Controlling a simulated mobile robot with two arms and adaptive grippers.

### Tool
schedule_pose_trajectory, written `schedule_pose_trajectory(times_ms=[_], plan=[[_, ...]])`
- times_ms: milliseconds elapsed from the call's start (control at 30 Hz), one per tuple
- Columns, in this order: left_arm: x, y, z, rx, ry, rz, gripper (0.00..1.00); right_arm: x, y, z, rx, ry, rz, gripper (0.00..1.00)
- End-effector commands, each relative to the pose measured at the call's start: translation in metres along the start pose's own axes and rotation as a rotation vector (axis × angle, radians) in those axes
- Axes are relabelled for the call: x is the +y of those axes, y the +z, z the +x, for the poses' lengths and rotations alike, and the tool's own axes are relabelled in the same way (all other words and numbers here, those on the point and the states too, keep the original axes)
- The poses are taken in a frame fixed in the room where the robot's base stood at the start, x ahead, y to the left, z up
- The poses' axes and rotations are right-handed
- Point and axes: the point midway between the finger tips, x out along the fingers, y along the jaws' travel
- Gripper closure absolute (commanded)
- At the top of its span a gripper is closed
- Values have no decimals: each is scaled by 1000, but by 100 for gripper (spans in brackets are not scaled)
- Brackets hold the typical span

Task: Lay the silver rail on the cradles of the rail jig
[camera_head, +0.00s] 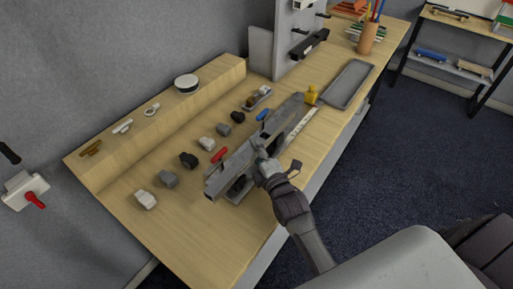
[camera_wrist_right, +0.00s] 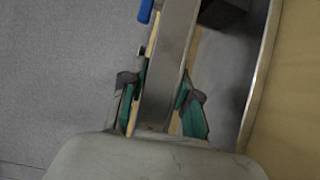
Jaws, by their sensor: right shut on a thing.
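The silver rail (camera_head: 230,166) is a long grey bar lying diagonally over the front part of the table. My right gripper (camera_head: 264,160) is shut on it near its middle. In the right wrist view the two fingers (camera_wrist_right: 162,88) press on both sides of the rail (camera_wrist_right: 170,50). Dark parts of what looks like the rail jig (camera_head: 240,190) show under the rail's near end. A dark block (camera_wrist_right: 222,12) shows beside the rail in the wrist view. The rail hides most of the jig, and I cannot tell whether it touches the cradles. My left gripper is out of view.
Several grey and black blocks (camera_head: 168,179) stand in a row behind the rail, near a red piece (camera_head: 219,155) and a blue piece (camera_head: 263,114). A grey tray (camera_head: 362,68) and a yellow object (camera_head: 311,94) lie beyond its far end. A raised wooden ledge (camera_head: 220,75) runs along the back.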

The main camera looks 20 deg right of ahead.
Motion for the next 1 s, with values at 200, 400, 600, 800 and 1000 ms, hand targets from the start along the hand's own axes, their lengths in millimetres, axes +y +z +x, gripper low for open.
schedule_pose_trajectory(times_ms=[200, 400, 600, 800, 1000], plan=[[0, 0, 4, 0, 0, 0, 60, -4, 0, 0, 0, 2, -1, 100], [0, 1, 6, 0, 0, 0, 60, -8, 0, 0, 0, 2, 0, 100], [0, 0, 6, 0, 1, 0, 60, -8, 0, 0, 0, 2, 0, 41], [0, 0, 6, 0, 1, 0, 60, -8, 0, 0, 0, 1, 0, 40], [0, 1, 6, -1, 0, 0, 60, -10, 0, -6, 0, -2, 1, 40]])
